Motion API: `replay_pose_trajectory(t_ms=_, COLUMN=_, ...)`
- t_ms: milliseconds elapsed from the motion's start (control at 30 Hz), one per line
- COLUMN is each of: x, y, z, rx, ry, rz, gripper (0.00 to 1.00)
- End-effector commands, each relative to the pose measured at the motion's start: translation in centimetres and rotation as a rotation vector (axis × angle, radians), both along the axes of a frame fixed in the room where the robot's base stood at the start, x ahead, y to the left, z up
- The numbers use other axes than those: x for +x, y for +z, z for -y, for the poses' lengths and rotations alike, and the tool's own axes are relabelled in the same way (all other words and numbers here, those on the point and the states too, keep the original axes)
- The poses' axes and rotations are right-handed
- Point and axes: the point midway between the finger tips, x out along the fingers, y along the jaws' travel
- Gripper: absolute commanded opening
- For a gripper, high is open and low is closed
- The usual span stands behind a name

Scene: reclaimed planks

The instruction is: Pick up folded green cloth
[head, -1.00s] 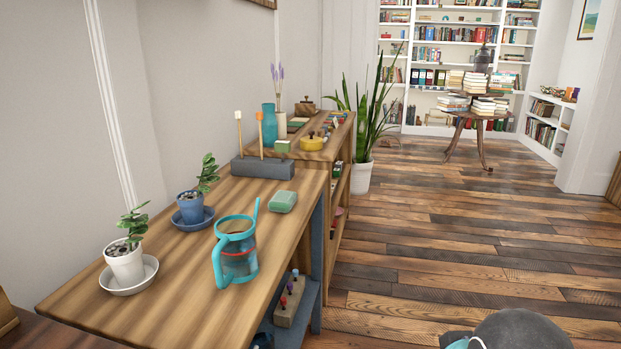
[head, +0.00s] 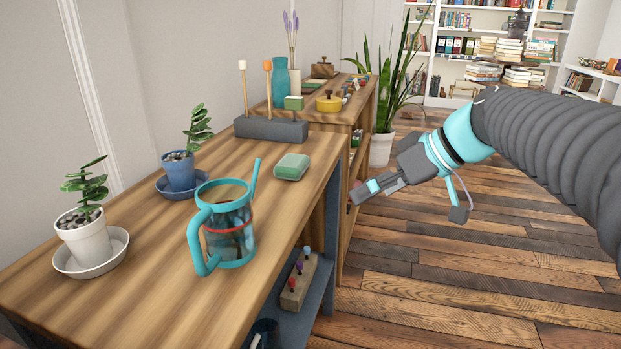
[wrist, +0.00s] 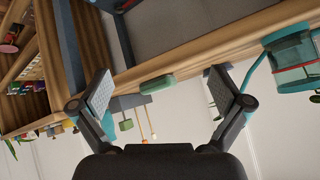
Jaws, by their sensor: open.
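The folded green cloth (head: 291,167) looks like a small, rounded, pale-topped green bundle. It lies on the near wooden table by its right edge, behind the jug. In the wrist view the cloth (wrist: 157,86) appears between the fingers, farther off. My gripper (head: 409,203) is to the right of the table, beyond its edge and over the floor side. In the wrist view my gripper (wrist: 160,92) has its fingers wide apart with nothing held. The cloth is apart from the gripper and unobstructed in the head view.
A teal-handled jug (head: 230,235) stands in front of the cloth. A grey block with sticks (head: 270,129) stands behind it. Two potted plants, white (head: 84,240) and blue (head: 180,170), are at left. Another green block (head: 293,103) is farther back. Bare table lies around the cloth.

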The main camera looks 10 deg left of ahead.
Motion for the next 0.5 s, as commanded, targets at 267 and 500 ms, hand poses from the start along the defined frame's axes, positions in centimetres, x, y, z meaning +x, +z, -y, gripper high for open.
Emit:
replay_pose_trajectory(t_ms=267, x=8.0, y=1.8, z=-3.0, rx=0.226, ry=0.304, rz=0.271, gripper=1.0)
replay_pose_trajectory(t_ms=500, x=10.2, y=2.8, z=-3.9, rx=0.297, ry=0.388, rz=0.385, gripper=1.0)
